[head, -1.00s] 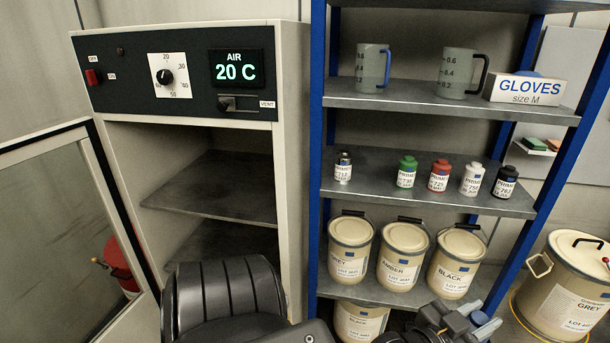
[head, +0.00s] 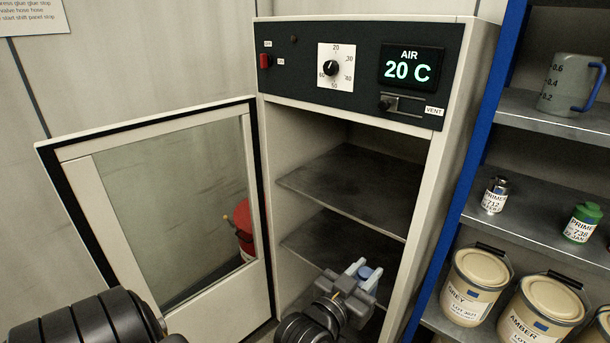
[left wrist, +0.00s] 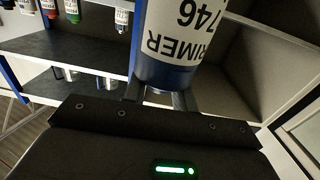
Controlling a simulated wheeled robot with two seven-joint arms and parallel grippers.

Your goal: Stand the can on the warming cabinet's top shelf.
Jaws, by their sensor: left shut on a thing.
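My left gripper (head: 358,277) is shut on the can, whose blue top (head: 365,272) shows between the fingers in the head view. In the left wrist view the can (left wrist: 180,45) is blue with a white label reading PRIMER 746, upside down in that picture. The warming cabinet (head: 450,110) stands open, and its top shelf (head: 350,185) is bare where I see it. The gripper and can are in front of the cabinet opening, lower in the picture than the top shelf. My right gripper is not in view.
The cabinet's glass door (head: 170,205) is swung open to the left. A lower cabinet shelf (head: 330,250) is partly hidden by my gripper. To the right, a blue-framed rack (head: 470,160) holds a jug (head: 570,85), small primer cans (head: 495,195) and pails (head: 475,288).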

